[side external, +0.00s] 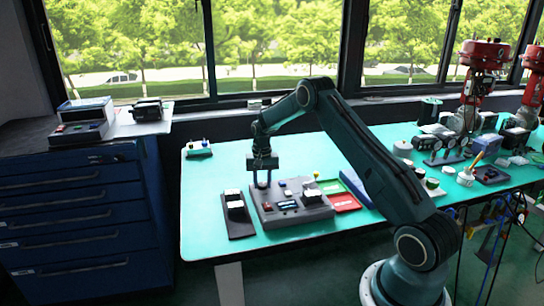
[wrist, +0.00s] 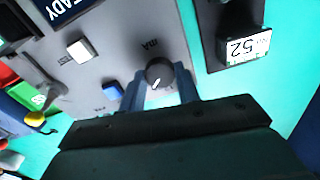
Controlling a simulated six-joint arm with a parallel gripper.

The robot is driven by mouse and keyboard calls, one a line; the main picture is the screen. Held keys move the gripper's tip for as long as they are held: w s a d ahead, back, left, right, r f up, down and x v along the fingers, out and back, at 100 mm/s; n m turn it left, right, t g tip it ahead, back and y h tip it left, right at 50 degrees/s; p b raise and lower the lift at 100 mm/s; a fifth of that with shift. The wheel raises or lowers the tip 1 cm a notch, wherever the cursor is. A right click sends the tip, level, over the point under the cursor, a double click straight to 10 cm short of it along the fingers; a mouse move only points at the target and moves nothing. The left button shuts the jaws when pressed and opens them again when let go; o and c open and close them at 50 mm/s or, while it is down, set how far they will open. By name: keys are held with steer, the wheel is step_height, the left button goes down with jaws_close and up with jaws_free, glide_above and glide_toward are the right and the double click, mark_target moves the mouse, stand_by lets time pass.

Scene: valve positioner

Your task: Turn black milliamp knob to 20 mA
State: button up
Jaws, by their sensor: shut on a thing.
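The black milliamp knob (wrist: 159,73) sits on the grey control box, beside a printed "mA" label, in the wrist view. Its white pointer mark points down and slightly left in that view. My gripper (wrist: 160,88) is shut on the knob, one finger on each side of it. In the side view, my gripper (side external: 262,184) reaches down to the left back part of the grey control box (side external: 262,214), and the knob is too small to make out there. The box also shows in the wrist view (wrist: 115,45), with a white button (wrist: 80,50) and a blue button (wrist: 113,91).
Red (side external: 344,203) and green trays lie to the right. The left front of the teal table (side external: 205,235) is clear.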

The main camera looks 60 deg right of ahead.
mark_target(262, 184)
steer(key=shift+r+m, duration=0.1)
steer(key=shift+m, duration=1)
steer(key=o, duration=1)
step_height(262, 184, up, 14)
steer(key=shift+f, duration=0.1)
